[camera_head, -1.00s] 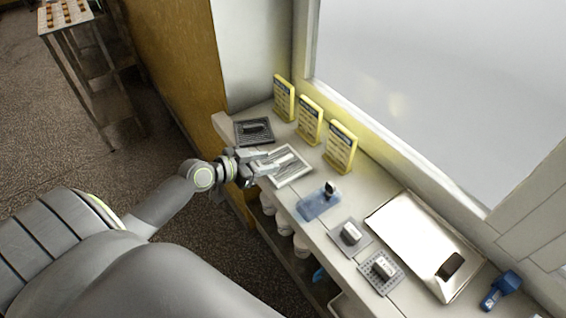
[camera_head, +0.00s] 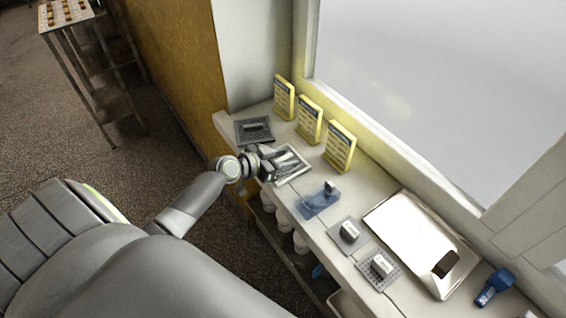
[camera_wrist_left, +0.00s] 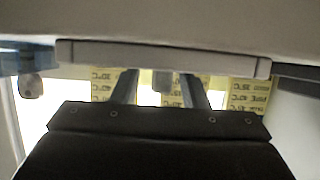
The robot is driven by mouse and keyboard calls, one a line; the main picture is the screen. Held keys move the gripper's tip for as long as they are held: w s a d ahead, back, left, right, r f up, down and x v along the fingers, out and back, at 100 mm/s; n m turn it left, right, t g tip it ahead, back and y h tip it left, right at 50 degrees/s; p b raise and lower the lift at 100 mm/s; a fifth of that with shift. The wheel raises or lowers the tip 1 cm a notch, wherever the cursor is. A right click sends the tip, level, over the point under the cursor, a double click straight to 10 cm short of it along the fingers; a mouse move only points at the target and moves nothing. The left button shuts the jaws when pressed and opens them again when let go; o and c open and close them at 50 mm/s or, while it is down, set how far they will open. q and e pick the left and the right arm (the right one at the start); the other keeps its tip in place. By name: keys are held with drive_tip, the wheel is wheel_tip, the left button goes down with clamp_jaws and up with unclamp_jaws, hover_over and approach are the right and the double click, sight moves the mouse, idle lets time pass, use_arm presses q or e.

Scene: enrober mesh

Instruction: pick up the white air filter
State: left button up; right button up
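The white air filter (camera_head: 297,177) is a pale rectangular frame with a darker middle, lying flat on the counter; my left gripper covers part of it. My left gripper (camera_head: 283,161) is low over the filter, reaching in from the left. In the left wrist view its two fingers (camera_wrist_left: 160,88) stand apart, with a small grey piece between them that may be the filter's handle. A long pale bar (camera_wrist_left: 165,55) across that view looks like the filter's edge. Whether the fingers touch anything cannot be told. My right gripper is not in view.
A dark filter (camera_head: 254,131) lies behind the white one. Yellow signs (camera_head: 309,120) stand along the window side. A blue mat (camera_head: 317,203), small grey pads with blocks (camera_head: 349,231), a metal tray (camera_head: 415,235) and a blue tool (camera_head: 495,287) lie nearer.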

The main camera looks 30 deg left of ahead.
use_arm(q)
clamp_jaws()
drive_tip(key=shift+r, duration=0.1)
